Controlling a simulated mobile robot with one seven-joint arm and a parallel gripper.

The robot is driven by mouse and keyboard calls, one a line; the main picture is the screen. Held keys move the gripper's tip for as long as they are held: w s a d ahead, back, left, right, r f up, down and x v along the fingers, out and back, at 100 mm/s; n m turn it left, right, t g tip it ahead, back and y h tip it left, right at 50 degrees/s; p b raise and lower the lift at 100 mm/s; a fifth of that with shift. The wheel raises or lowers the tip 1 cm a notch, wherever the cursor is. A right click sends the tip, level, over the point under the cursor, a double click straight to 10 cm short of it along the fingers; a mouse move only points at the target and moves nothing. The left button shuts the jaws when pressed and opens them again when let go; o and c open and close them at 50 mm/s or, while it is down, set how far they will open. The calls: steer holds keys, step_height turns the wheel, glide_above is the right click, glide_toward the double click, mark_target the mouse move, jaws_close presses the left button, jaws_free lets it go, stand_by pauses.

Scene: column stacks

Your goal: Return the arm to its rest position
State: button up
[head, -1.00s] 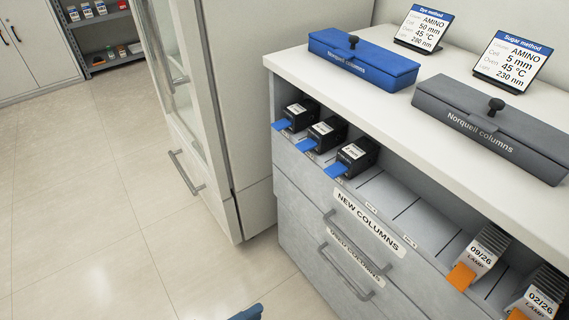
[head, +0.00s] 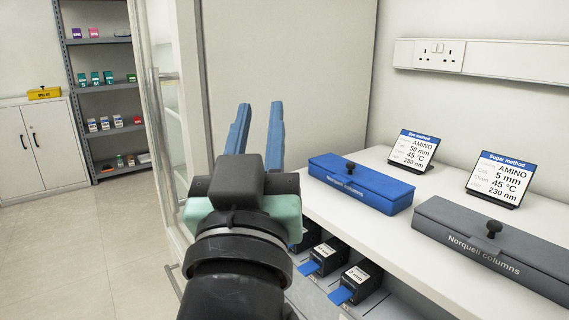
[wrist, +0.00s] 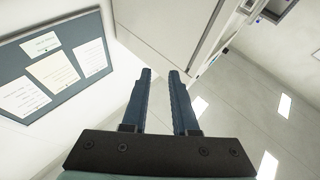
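My gripper (head: 257,118) is raised in the middle of the head view, its two blue fingers pointing up and apart with nothing between them. It also shows in the wrist view (wrist: 160,75), open and empty. In the head view it is left of the blue Norquell columns box (head: 362,183) and does not appear to touch anything. My wrist hides part of the drawer unit and some of the black boxes (head: 360,283) in its open shelf.
A grey Norquell columns box (head: 492,245) and two method signs (head: 413,150) stand on the white counter (head: 540,208). A glass-doored cabinet (head: 161,110) stands behind my arm. Shelves (head: 104,88) and a white cupboard (head: 38,140) are at the far left. Floor (head: 80,250) at left is clear.

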steer(key=s+d+r+t, duration=0.3)
steer(key=s+r+t, duration=0.1)
steer(key=s+r, duration=0.6)
step_height(320, 180, up, 32)
steer(key=p, duration=3.2)
steer(key=shift+w+a+r+m+y, duration=0.15)
steer(key=shift+w+a+m+y, duration=0.15)
steer(key=shift+y, duration=0.1)
